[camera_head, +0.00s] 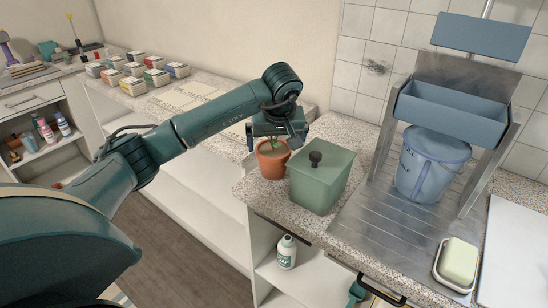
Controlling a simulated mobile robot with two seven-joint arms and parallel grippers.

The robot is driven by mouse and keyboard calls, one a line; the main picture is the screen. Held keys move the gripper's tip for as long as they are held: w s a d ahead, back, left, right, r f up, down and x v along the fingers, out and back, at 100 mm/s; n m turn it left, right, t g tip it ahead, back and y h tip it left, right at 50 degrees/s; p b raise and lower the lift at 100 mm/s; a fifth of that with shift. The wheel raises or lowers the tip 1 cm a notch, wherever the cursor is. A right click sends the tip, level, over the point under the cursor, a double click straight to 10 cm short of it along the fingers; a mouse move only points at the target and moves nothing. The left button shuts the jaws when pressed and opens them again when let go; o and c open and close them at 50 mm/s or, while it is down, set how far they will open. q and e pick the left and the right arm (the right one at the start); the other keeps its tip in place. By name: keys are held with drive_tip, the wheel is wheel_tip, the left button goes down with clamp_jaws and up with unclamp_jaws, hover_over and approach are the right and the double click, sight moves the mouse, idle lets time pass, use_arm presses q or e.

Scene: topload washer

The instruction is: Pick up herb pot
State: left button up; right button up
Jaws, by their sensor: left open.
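The herb pot (271,163) is a small terracotta pot with a little green plant. It stands on the speckled counter (262,199), left of a green lidded box. My left arm reaches in from the left, and my left gripper (276,141) is right above the pot, pointing down over the plant. The gripper is open. Its fingers are partly hidden by the wrist and leaves, and I cannot tell whether they touch the pot. My right gripper is not in view.
The green box (320,178) with a dark knob stands close to the pot's right. A blue bucket (430,165) sits on the metal drainer under a blue trough (450,110). A soap bar (459,260) lies at the lower right. A white bottle (286,252) stands on the shelf below.

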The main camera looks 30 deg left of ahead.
sight(274, 150)
use_arm(q)
drive_tip(key=shift+p+x, duration=0.65)
drive_tip(key=shift+x, duration=2.7)
drive_tip(key=shift+a+r, duration=0.1)
drive_tip(key=c, duration=1.2)
drive_tip(key=shift+o, duration=0.2)
wheel_tip(274, 150, up, 9)
drive_tip(key=shift+r+b, duration=0.25)
drive_tip(key=shift+b, duration=0.4)
drive_tip(key=shift+r, duration=0.3)
drive_tip(key=shift+s+f, duration=0.1)
